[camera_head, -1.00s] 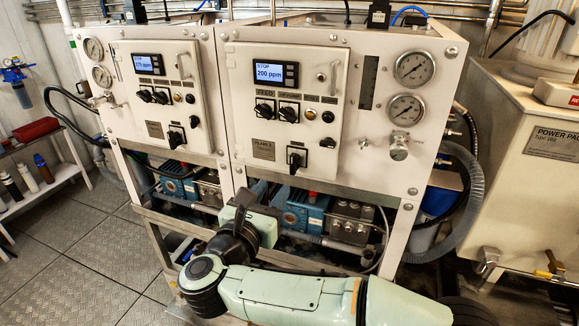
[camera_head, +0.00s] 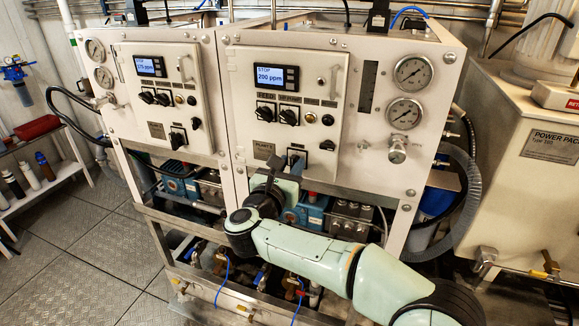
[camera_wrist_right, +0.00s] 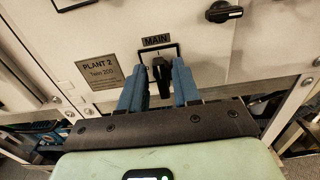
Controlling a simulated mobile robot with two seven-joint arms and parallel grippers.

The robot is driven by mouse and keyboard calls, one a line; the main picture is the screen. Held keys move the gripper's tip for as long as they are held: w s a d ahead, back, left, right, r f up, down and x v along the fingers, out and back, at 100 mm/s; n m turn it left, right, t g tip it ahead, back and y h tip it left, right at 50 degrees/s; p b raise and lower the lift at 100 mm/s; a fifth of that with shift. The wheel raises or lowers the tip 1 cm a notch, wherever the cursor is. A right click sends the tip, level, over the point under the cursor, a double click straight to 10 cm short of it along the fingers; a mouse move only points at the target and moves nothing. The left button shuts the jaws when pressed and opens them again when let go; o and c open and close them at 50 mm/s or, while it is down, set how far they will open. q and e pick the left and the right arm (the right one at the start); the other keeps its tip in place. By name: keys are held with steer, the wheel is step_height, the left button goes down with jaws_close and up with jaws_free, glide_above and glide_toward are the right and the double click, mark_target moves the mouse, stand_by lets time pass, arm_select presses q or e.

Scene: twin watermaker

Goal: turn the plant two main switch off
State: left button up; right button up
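The plant two main switch (camera_wrist_right: 161,76) is a black rotary knob below the MAIN label (camera_wrist_right: 157,40), beside the PLANT 2 plate (camera_wrist_right: 100,71). Its handle stands near upright in the right wrist view. My right gripper (camera_wrist_right: 159,68) is open, with one blue finger on each side of the knob. The right finger looks closer to the knob; I cannot tell whether it touches. In the head view, my right gripper (camera_head: 296,161) is at the lower part of the plant two panel (camera_head: 285,108) and partly hides the switch. My left gripper is not in view.
The plant two display (camera_head: 272,77) reads STOP and 200 ppm. Black feed knobs (camera_head: 277,112) sit above the main switch. The neighbouring plant panel (camera_head: 158,98) is to the left, gauges (camera_head: 409,92) to the right. Pumps and pipes (camera_head: 316,213) lie below.

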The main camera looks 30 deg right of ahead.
jaws_close()
steer(key=shift+n, duration=0.3)
steer(key=n, duration=0.3)
steer(key=shift+w+a+f+b, duration=0.1)
steer(key=shift+b, duration=0.2)
steer(key=shift+w+a+f+n+p, duration=0.1)
steer(key=shift+n+p, duration=0.6)
steer(key=shift+n, duration=1.7)
steer(key=shift+w+a+f+n+p, duration=0.15)
steer(key=shift+n+p, duration=0.55)
steer(key=shift+n, duration=1.7)
steer(key=shift+s+d+f+n+p, duration=0.1)
steer(key=shift+n+p, duration=0.6)
steer(key=shift+n, duration=1.7)
